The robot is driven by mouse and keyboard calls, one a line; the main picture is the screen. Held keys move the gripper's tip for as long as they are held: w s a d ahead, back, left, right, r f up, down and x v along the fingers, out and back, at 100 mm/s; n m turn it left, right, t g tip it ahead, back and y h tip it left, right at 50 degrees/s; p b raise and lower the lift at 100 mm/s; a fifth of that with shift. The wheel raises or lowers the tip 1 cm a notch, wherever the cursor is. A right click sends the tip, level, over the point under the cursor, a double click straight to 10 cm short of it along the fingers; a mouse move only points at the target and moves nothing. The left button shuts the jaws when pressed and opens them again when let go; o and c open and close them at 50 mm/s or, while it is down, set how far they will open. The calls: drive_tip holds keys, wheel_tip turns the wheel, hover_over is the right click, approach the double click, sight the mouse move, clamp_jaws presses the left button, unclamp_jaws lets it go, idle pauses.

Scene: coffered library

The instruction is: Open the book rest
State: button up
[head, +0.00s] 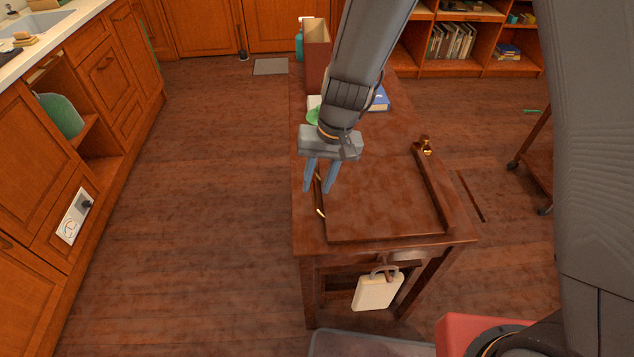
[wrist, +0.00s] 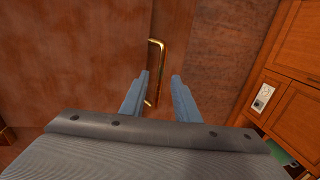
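The book rest is a flat brown wooden panel (head: 385,205) lying on the table, with a raised wooden ledge (head: 435,190) along its right side. In the wrist view the panel (wrist: 75,75) fills the left. A brass handle (head: 320,212) is at the panel's left edge, partly hidden by my fingers. In the wrist view the handle (wrist: 161,58) runs between the lines of my two fingers. My gripper (head: 318,190) is open, pointing down over that edge, with blue fingers apart. In the wrist view my gripper (wrist: 160,76) holds nothing; its exact height above the handle is unclear.
A brass fitting (head: 425,147) sits at the ledge's far end. A blue book (head: 379,100) and a tall brown box (head: 316,55) stand farther back on the table (head: 310,235). A cream tag-like board (head: 377,291) hangs at the front. Floor left of the table is clear.

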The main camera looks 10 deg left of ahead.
drive_tip(key=shift+a+f, duration=0.1)
drive_tip(key=shift+f, duration=0.35)
drive_tip(key=shift+c, duration=0.2)
clamp_jaws()
drive_tip(key=shift+r, duration=0.1)
